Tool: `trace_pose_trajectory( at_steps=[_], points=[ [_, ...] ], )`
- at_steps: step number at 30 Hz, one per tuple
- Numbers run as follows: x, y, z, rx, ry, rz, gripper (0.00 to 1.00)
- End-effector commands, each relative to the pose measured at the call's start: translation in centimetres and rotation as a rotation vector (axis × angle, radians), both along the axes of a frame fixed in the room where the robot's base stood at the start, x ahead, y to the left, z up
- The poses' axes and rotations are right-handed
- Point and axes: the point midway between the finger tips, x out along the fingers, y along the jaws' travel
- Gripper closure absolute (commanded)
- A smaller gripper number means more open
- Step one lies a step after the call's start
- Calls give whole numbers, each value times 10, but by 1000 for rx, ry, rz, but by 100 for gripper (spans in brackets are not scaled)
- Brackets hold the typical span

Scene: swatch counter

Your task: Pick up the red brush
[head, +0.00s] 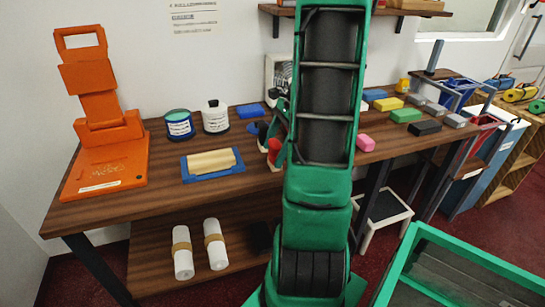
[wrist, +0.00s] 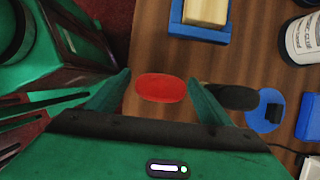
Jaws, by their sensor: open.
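The red brush (wrist: 161,88) shows from above in the wrist view as a red oval top on the brown wooden counter. My gripper (wrist: 161,80) is open, with one green finger on each side of the red top and a gap visible on both sides. In the head view the red brush (head: 274,150) stands near the counter's front edge, partly hidden by my arm. My gripper there is mostly hidden behind the arm.
A black oval piece (wrist: 235,97) lies close outside the right finger, beside a blue round piece (wrist: 264,112). A blue tray (head: 189,176) with a beige block is left of the brush. A white jar (head: 216,118) stands behind.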

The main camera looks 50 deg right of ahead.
Motion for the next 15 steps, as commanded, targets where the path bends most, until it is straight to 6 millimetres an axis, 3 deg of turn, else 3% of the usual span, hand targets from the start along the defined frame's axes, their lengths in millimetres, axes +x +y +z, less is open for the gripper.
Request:
trace_pose_trajectory(
  at_steps=[4, 9, 15],
  points=[
    [0, 0, 0, 0, 0, 0, 29],
    [0, 0, 0, 0, 0, 0, 70],
    [0, 0, 1, 0, 0, 0, 71]
  ],
)
